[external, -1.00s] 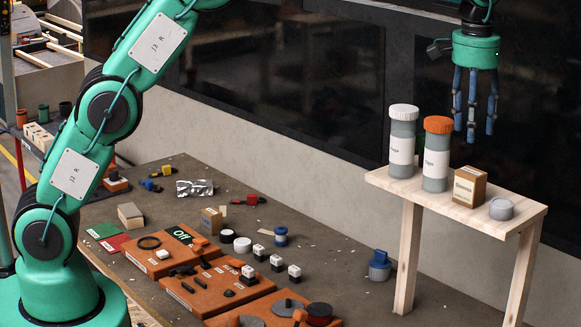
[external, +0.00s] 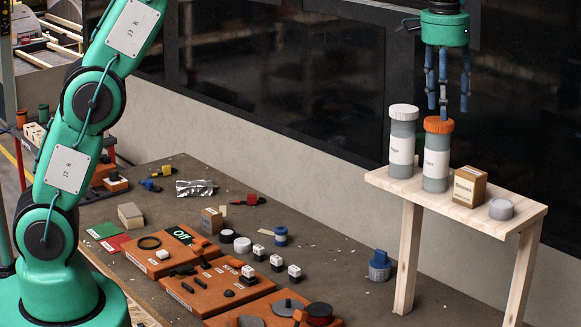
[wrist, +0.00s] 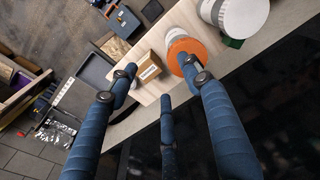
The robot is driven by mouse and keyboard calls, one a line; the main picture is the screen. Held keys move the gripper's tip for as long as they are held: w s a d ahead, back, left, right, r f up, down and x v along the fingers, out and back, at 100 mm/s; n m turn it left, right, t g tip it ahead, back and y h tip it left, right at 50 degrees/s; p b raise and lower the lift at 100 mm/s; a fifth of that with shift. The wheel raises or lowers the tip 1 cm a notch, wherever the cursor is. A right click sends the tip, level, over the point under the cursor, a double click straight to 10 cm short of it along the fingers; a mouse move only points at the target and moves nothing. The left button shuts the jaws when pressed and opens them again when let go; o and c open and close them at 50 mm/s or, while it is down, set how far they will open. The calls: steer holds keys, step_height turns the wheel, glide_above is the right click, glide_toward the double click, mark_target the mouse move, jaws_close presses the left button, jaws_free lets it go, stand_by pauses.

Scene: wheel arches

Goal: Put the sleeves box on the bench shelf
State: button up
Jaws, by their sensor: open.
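A brown cardboard box (external: 469,187) with a pale label, apparently the sleeves box, stands upright on the wooden bench shelf (external: 400,184). Its label is too small to read surely. In the wrist view the box (wrist: 149,68) shows between the fingers, beside the orange lid. My gripper (external: 447,104) is open and empty, its fingers pointing down. It hangs above and behind the shelf, near the orange-lidded jar (external: 436,155), apart from the box.
A white-lidded jar (external: 402,145) stands left of the orange-lidded one, and a grey round piece (external: 501,209) lies right of the box. Another small brown box (external: 212,221) stands on the bench among orange trays and small parts. A dark wall panel stands behind.

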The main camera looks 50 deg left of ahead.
steer(key=s+a+r+t, duration=0.1)
steer(key=s+a+r, duration=0.2)
steer(key=s+a, duration=0.8)
steer(key=s+a+r+t, duration=0.1)
steer(key=s+a+r, duration=0.3)
steer(key=s+a, duration=0.65)
steer(key=s+a+f+t, duration=0.1)
steer(key=s+a+f, duration=0.2)
steer(key=s, duration=0.4)
steer(key=s+a+f+t, duration=0.1)
steer(key=s+a+f, duration=0.3)
steer(key=s, duration=0.3)
steer(key=s+a+f, duration=0.4)
steer(key=s+a, duration=0.1)
steer(key=s, duration=0.2)
steer(key=shift+s+a+t, duration=0.25)
steer(key=shift+a+t, duration=0.15)
step_height(320, 180, down, 12)
steer(key=b, duration=1.1)
steer(key=shift+r+b, duration=0.25)
steer(key=shift+b, duration=0.05)
